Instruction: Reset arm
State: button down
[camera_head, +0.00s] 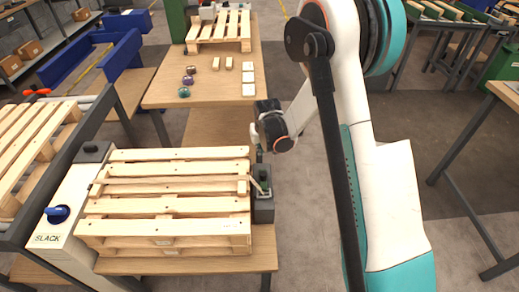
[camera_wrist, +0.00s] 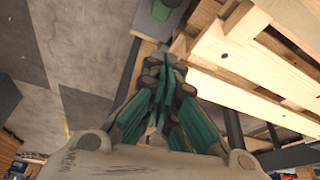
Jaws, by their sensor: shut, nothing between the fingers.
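My arm comes down the right side of the head view, with its dark wrist (camera_head: 274,128) above the right edge of the front pallet stack. The fingers are hard to make out there. In the wrist view my gripper (camera_wrist: 168,68) has its green-and-grey fingers together with nothing between them. The fingers point toward a dark grey block with a green top (camera_wrist: 160,10). The same kind of grey block (camera_head: 263,208) stands at the right end of the front pallet stack (camera_head: 165,208). The stack's wooden slats fill the right of the wrist view (camera_wrist: 240,90).
A wooden table (camera_head: 215,85) behind holds small round parts (camera_head: 188,81), pale blocks and another pallet (camera_head: 222,28). A blue-knobbed box labelled SLACK (camera_head: 60,214) stands left of the front stack. Dark table frames stand at the right (camera_head: 470,200). Open floor lies between.

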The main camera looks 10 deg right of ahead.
jog(key=shift+r, duration=0.15)
dwell(0.4)
jog(key=s+d+r+t, duration=0.1)
jog(key=s+r, duration=0.5)
jog(key=r, duration=0.4)
jog(key=s+r, duration=0.6)
jog(key=r, duration=0.5)
jog(key=s+r+t, duration=0.1)
jog(key=s+r, duration=0.2)
jog(key=s, duration=0.7)
jog(key=s+r+t, duration=0.1)
jog(key=s+r, duration=0.2)
jog(key=s, duration=0.8)
jog(key=shift+s+d, duration=0.15)
jog(key=shift+d, duration=0.25)
jog(key=shift+a, duration=0.1)
